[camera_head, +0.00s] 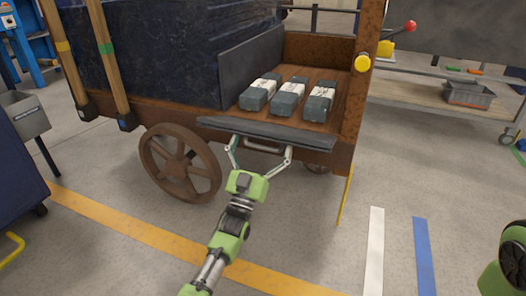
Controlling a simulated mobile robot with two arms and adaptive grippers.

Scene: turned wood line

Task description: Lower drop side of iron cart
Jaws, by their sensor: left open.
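The iron cart (345,105) is rusty brown with spoked wheels (180,165) and stands in the middle of the view. Along the front edge of its bed a dark narrow panel (265,134), which looks like the drop side, shows nearly edge-on; its exact tilt is hard to tell. A metal bar handle (262,146) shows just below it. My left gripper (260,156) is open, its two thin fingers spread to either side of the handle, just under the panel. Contact cannot be told. A green part of mine shows at the lower right, but no right gripper is visible.
Several dark blocks with pale labels (288,98) lie on the cart bed beside an upright dark panel (252,66). A yellow knob (362,63) sits on the right post. A low shelf with a grey bin (468,94) stands right. Floor ahead is clear.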

